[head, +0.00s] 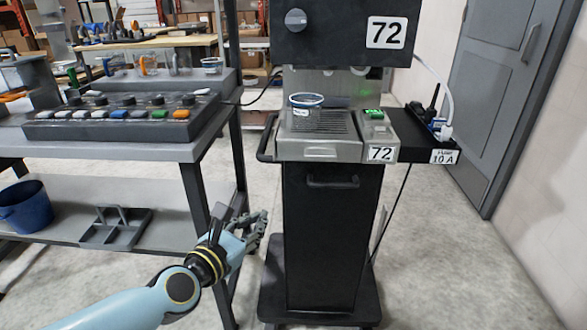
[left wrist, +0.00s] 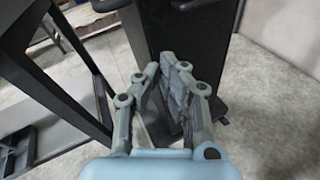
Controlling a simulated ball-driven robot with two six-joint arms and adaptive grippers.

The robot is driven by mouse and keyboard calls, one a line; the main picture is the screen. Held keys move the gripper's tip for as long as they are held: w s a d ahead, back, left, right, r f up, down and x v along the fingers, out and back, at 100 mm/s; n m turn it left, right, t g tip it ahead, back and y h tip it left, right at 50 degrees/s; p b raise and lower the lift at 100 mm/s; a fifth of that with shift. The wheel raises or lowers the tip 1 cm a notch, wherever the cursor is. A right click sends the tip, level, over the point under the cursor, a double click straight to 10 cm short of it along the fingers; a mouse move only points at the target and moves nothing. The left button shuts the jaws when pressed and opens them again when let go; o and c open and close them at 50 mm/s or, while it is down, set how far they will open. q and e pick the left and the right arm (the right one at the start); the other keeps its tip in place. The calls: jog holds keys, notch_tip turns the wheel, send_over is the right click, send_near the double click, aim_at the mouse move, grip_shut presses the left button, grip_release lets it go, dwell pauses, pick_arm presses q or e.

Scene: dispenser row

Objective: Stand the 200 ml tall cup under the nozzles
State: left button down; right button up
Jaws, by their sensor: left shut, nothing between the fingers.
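A clear cup with a blue rim and a small label (head: 306,107) stands on the left part of the drip tray (head: 328,124) of dispenser 72. The label is too small to read, so I cannot tell if it is the 200 ml tall cup. The nozzles (head: 359,71) are under the dark dispenser head, above and behind the tray. My left gripper (head: 262,222) is low, in front and left of the dispenser cabinet, well below the tray. It is shut and empty; its fingers also show in the left wrist view (left wrist: 162,72). My right gripper is out of view.
The dispenser cabinet (head: 325,235) stands on a wide base, with a push bar at its upper left. A grey bench (head: 110,150) at left bears cups and coloured switches; a blue bucket (head: 25,208) and an empty caddy (head: 115,228) sit on its lower shelf. Right floor is clear.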

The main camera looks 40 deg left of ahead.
pick_arm(q)
notch_tip(320, 180, up, 16)
jog(key=w+f+n+t+p, duration=0.1)
jog(key=w+n+t+p, duration=0.1)
jog(key=w+p, duration=0.15)
send_near(301, 117)
jog(key=w, duration=0.6)
jog(key=shift+w+a+f, duration=0.1)
jog(key=shift+a+f, duration=0.05)
jog(key=shift+a, duration=0.25)
jog(key=shift+w, duration=0.6)
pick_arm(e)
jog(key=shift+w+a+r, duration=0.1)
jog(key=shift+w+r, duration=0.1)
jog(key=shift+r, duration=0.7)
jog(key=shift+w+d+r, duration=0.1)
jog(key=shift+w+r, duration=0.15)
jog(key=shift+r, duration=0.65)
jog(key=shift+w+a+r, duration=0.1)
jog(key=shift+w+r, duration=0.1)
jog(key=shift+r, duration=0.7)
pick_arm(q)
jog(key=shift+w+a+b, duration=0.2)
jog(key=shift+w+b, duration=0.15)
jog(key=shift+w, duration=0.9)
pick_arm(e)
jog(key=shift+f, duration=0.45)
